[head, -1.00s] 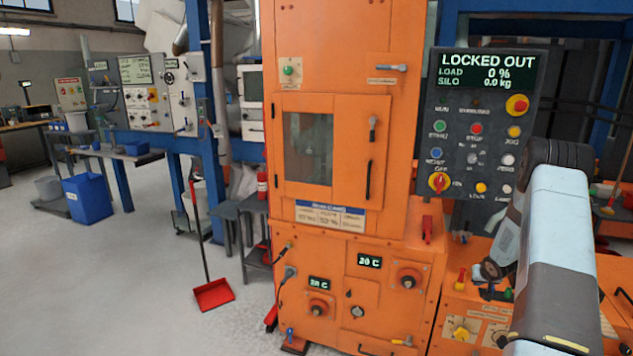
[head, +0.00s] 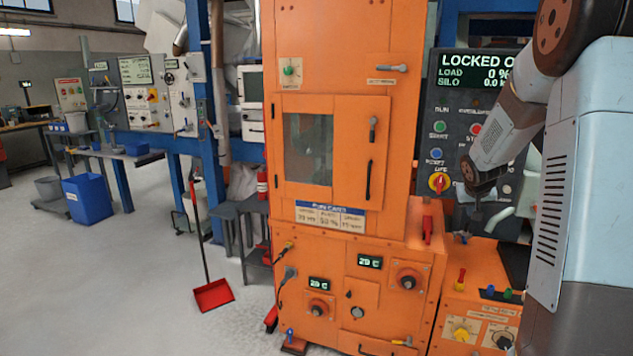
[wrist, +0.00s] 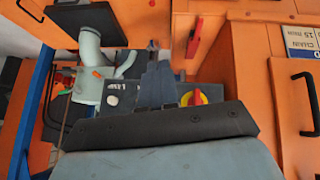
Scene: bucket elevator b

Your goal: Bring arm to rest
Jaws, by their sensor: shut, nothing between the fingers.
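My arm stands folded at the right of the head view. My gripper (head: 477,207) points downward in front of the lower part of the dark control panel (head: 455,116). Its fingers are shut with nothing between them. In the wrist view the gripper's dark fingers (wrist: 154,62) reach up the middle of the picture, apart from the orange machine as far as I can tell. The panel's red and yellow rotary switch (wrist: 192,97) shows just right of the fingers. The panel display reads "LOCKED OUT", its right end hidden by my arm.
The orange machine cabinet (head: 335,250) with a windowed door (head: 345,150) stands close on the left of my arm. A red lever (head: 427,229) sits on its ledge. A lower orange box (head: 470,300) with knobs is below the gripper. The grey floor (head: 120,270) at left is open.

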